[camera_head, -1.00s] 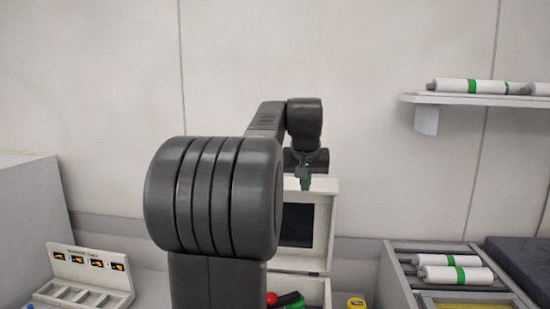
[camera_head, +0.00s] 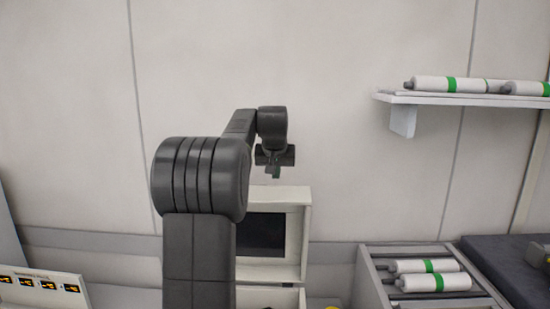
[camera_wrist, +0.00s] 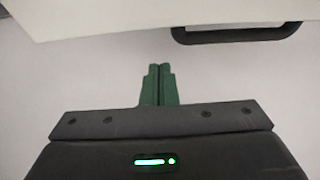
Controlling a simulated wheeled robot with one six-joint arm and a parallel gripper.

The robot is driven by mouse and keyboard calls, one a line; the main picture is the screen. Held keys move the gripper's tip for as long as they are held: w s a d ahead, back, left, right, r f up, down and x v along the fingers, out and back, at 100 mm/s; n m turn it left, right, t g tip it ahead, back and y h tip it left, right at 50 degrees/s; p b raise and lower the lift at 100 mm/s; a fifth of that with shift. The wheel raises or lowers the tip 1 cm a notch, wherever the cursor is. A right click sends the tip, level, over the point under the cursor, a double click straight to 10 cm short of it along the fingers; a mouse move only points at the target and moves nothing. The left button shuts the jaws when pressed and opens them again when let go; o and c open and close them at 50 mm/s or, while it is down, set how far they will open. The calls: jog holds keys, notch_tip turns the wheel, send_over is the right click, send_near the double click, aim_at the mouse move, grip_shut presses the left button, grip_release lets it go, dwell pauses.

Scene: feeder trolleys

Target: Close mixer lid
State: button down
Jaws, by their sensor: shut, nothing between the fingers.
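The mixer is a white box with its lid (camera_head: 293,240) standing open and upright, a dark panel on its inner face. The lower box (camera_head: 270,297) is cut off by the bottom of the head view, and my arm hides its left side. My gripper (camera_head: 275,175) shows just above the lid's top edge in the head view. In the wrist view, my gripper's green fingers (camera_wrist: 159,72) are together and empty. A white panel (camera_wrist: 110,15), probably the lid, spans the top there with a dark handle (camera_wrist: 235,36). The fingers are apart from both.
A wall shelf (camera_head: 402,120) with white and green cylinders (camera_head: 447,84) is at the upper right. A rack (camera_head: 372,285) with similar cylinders stands right of the mixer. A labelled white tray (camera_head: 70,298) is at lower left. The wall above is clear.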

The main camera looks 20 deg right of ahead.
jog(key=s, duration=0.1)
jog(key=s+a, duration=0.1)
jog(key=s, duration=0.1)
jog(key=shift+a+f, duration=0.15)
jog(key=shift+a, duration=0.1)
jog(key=shift+s+a+f, duration=0.1)
jog(key=shift+s+f, duration=0.15)
jog(key=shift+s, duration=0.05)
